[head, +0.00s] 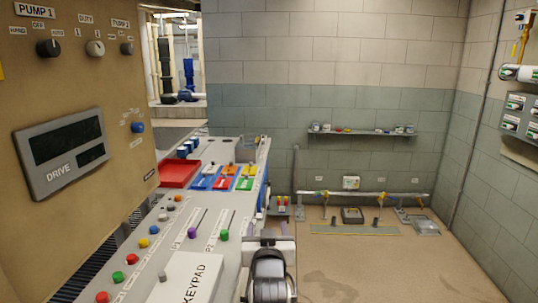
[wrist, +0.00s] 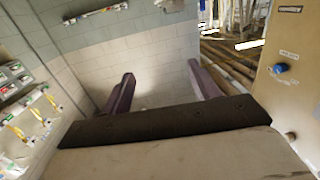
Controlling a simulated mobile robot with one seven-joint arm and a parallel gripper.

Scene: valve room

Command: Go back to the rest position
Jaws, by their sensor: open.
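My gripper (wrist: 160,72) shows in the wrist view with its two dark fingers spread wide apart. Nothing is between them, and the grey block wall lies behind the gap. The gripper is clear of any surface I can see there. In the head view, part of my arm stands at the bottom centre, beside the right edge of the control console (head: 150,240).
A tan panel (head: 90,110) with knobs and a drive display (head: 62,152) stands at left. The console carries coloured buttons and a red tray (head: 180,173). A shelf (head: 363,133) hangs on the back wall. Open floor (head: 390,265) lies at right.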

